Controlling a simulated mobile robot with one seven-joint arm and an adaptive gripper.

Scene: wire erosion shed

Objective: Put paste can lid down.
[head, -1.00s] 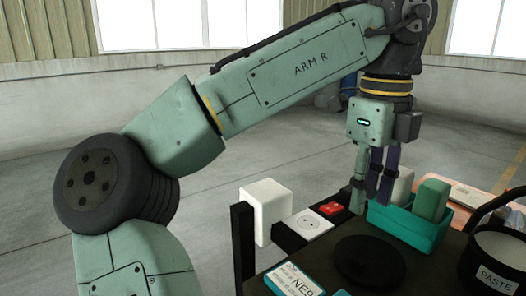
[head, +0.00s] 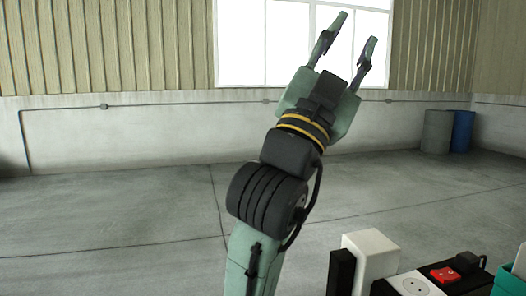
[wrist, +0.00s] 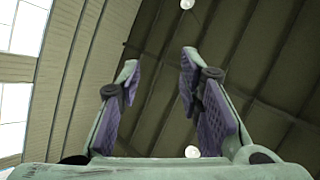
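My gripper (head: 356,30) is raised and points up toward the window in the head view. Its two fingers are spread apart with nothing between them. In the wrist view the purple finger pads (wrist: 160,65) also stand apart and empty, with the roof behind them. The paste can and its lid are not in either present view.
The bench's corner shows at lower right, with a white block (head: 369,258), a white socket plate (head: 413,284), a red switch (head: 445,274) and part of a teal bin (head: 508,282). Grey and blue barrels (head: 437,131) stand by the far wall. The floor between is clear.

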